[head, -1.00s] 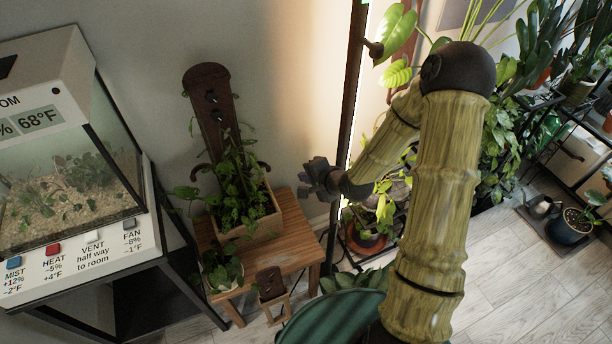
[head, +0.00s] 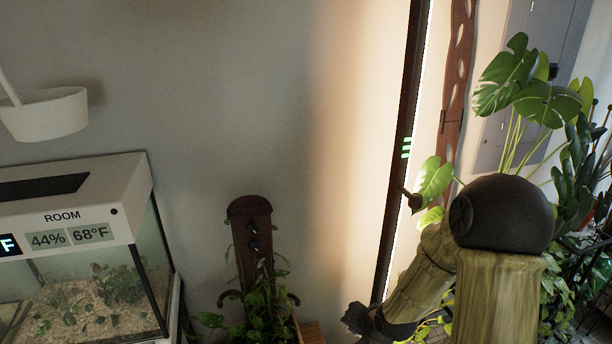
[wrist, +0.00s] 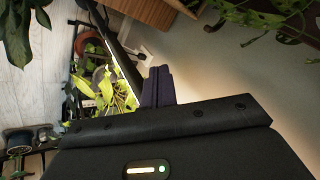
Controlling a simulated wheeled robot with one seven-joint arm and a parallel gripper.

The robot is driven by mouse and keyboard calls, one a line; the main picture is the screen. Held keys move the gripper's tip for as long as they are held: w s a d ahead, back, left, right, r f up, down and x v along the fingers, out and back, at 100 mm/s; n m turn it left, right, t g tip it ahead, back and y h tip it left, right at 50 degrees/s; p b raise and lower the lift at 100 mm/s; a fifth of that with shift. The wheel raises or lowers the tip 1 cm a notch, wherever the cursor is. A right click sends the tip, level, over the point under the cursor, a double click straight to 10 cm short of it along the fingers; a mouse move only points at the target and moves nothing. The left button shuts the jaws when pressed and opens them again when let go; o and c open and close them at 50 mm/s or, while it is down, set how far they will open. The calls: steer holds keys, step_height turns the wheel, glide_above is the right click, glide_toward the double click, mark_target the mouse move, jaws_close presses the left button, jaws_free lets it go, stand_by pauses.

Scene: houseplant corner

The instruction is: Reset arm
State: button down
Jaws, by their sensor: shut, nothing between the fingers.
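My arm shows at the right of the head view, bamboo-patterned with a dark round elbow (head: 503,212). It folds down and left to my gripper (head: 357,319), low in the picture, in front of the wall and right of the potted climbing plant. In the wrist view the fingers of my gripper (wrist: 158,86) are together with nothing between them. The gripper appears apart from the plants and the wooden table.
A terrarium (head: 90,285) with a room readout of 44% and 68°F stands at left, a white hanging pot (head: 45,115) above it. The climbing plant's dark support (head: 250,240) is left of my gripper. A lit dark post (head: 404,150) and leafy plants (head: 525,85) stand at right.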

steer(key=s+d+r+n+g+h, duration=0.25)
steer(key=s+r+n, duration=0.35)
steer(key=s+r, duration=0.5)
step_height(320, 180, up, 14)
steer(key=s+g+p, duration=0.1)
steer(key=s+p, duration=0.1)
steer(key=p, duration=1.3)
steer(key=shift+s+d+f, duration=0.2)
steer(key=shift+s+d, duration=0.15)
steer(key=shift+s, duration=0.05)
